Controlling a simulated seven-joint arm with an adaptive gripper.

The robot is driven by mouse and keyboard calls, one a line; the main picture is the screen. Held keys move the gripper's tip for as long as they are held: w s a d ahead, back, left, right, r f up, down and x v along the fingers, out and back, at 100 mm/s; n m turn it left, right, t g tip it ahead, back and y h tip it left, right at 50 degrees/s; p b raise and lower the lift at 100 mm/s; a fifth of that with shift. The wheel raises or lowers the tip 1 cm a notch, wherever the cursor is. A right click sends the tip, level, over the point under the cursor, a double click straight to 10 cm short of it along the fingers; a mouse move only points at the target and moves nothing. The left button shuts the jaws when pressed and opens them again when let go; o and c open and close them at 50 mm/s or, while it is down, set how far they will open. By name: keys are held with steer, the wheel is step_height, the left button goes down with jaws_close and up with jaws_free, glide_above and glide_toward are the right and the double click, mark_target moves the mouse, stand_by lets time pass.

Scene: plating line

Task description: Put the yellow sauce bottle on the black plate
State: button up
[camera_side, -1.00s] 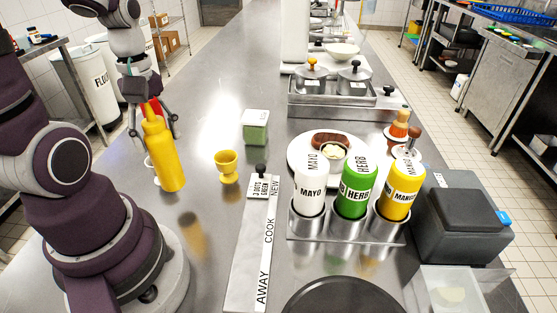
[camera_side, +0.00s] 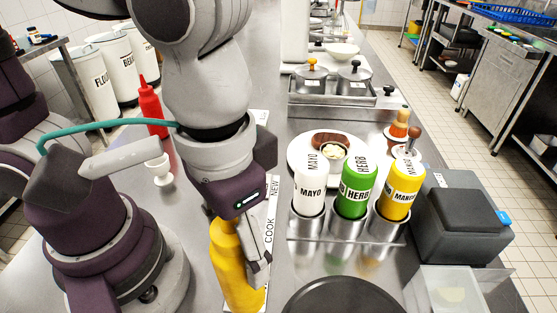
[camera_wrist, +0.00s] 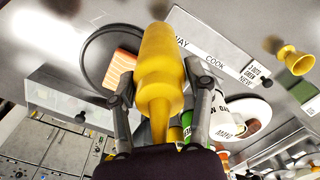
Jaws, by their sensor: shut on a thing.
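The yellow sauce bottle (camera_side: 232,270) is held by my gripper (camera_side: 243,256) at the front of the counter, left of the black plate (camera_side: 345,297). The bottle's nozzle end is hidden in the side view. In the wrist view, my gripper (camera_wrist: 160,88) has a finger on each side of the yellow bottle (camera_wrist: 160,60). The black plate (camera_wrist: 98,48) shows beside the bottle there, with an orange striped piece (camera_wrist: 124,64) on it. In the side view only the plate's far part shows at the bottom edge.
A metal rack (camera_side: 336,240) with white, green and yellow bottles stands beyond the black plate. A grey box (camera_side: 465,225) and a clear container (camera_side: 450,295) are at the right. A red bottle (camera_side: 152,108) and white egg cup (camera_side: 157,168) stand behind my arm. A yellow egg cup (camera_wrist: 293,60) shows in the wrist view.

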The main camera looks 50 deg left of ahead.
steer(key=w+d+f, duration=0.4)
steer(key=w+d, duration=0.3)
steer(key=d, duration=0.3)
steer(key=shift+w+d+f, duration=0.25)
steer(key=shift+d+f, duration=0.1)
steer(key=shift+f, duration=0.15)
steer(key=o, duration=1.2)
